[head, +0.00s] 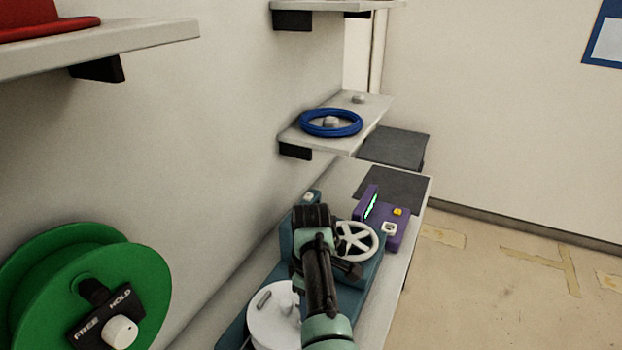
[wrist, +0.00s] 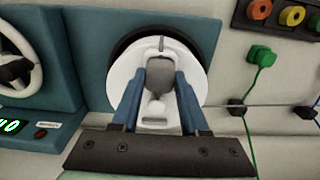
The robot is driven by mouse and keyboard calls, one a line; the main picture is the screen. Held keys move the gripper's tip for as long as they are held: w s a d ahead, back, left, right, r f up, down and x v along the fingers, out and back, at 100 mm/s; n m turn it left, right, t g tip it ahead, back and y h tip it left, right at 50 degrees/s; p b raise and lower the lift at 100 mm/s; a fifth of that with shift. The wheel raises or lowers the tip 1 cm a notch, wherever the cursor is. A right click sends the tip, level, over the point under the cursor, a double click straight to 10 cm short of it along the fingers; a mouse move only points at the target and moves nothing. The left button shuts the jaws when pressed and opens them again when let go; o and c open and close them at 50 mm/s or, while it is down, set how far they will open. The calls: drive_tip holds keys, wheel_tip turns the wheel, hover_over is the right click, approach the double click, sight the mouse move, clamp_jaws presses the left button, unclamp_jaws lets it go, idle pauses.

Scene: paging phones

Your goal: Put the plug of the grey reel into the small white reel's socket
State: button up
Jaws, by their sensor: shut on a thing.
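My gripper (wrist: 158,108) has two blue fingers on either side of a pale grey-and-white piece (wrist: 160,75) and is shut on it. This piece is in front of a round white disc (wrist: 199,72) set in a teal panel. I cannot tell if it is part of the disc. In the head view my arm covers the gripper, and a white disc (head: 262,318) with a grey bar shows beside the arm. I cannot make out a grey reel, its plug or a white reel's socket for certain.
A green reel (head: 110,262) with a FREE/HOLD knob is at lower left. A spoked white wheel (head: 372,238) and a purple box (head: 411,215) are beyond my arm. A green plug (wrist: 262,56) with cord hangs below coloured sockets (wrist: 291,15). A blue coil (head: 330,123) lies on a shelf.

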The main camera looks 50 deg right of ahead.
drive_tip(key=o, duration=1.5)
drive_tip(key=shift+o, duration=0.2)
drive_tip(key=shift+r, duration=0.15)
wheel_tip(320, 180, up, 9)
drive_tip(key=p, duration=0.8)
drive_tip(key=shift+f, duration=0.2)
